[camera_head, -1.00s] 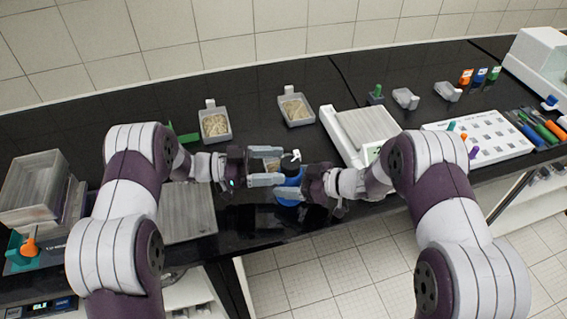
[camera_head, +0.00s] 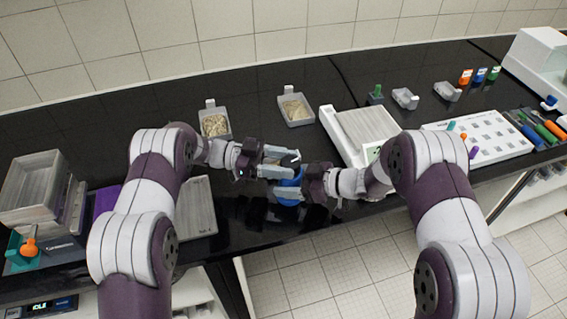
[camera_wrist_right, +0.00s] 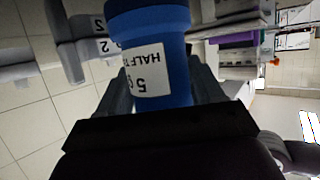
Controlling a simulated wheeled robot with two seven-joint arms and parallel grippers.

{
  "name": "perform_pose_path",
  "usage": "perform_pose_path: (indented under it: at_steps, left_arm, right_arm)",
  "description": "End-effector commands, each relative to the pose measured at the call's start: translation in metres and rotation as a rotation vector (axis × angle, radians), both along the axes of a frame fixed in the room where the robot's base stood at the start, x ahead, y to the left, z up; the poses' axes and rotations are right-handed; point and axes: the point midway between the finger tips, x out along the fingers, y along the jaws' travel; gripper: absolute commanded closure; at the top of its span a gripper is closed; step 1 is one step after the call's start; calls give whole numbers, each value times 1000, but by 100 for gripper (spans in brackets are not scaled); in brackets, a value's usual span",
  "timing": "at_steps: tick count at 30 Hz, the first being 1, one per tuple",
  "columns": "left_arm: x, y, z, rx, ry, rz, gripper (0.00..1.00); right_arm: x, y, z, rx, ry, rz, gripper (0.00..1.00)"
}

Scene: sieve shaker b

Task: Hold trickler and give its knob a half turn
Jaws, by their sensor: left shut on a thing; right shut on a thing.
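The trickler is a blue cylinder (camera_head: 289,194) standing upright near the bench's front edge. In the right wrist view its blue body (camera_wrist_right: 160,28) carries a white label reading "HALF TURN" upside down. My right gripper (camera_head: 290,192) is shut on this body from the right. My left gripper (camera_head: 289,164) is at the top of the trickler, coming from the left, and is shut on the knob. The knob is mostly hidden by the left fingers. How far it is turned cannot be seen.
Two grey trays of pale grain (camera_head: 215,124) (camera_head: 295,109) stand behind. A white balance (camera_head: 331,125) is at right, beside a white tray (camera_head: 512,148) of small parts.

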Motion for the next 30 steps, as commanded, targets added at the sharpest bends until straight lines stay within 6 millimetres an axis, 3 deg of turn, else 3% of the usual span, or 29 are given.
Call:
perform_pose_path:
  at_steps: [6,15,16,18,26,30]
  left_arm:
    - [3,0,0,2,-3,-157,81]
    - [3,0,0,3,-1,-166,81]
    - [3,0,0,3,-1,-166,40]
    - [3,0,0,3,-1,-166,24]
    - [3,1,0,2,-1,-166,24]
    - [10,18,0,3,-3,-164,24]
  right_arm:
    - [-1,1,0,1,0,3,85]
    - [-1,1,0,1,-1,4,85]
    - [-1,1,0,1,-1,4,85]
    - [-1,1,0,1,0,3,85]
    - [-1,0,0,1,-1,2,85]
    - [-1,0,0,1,0,2,85]
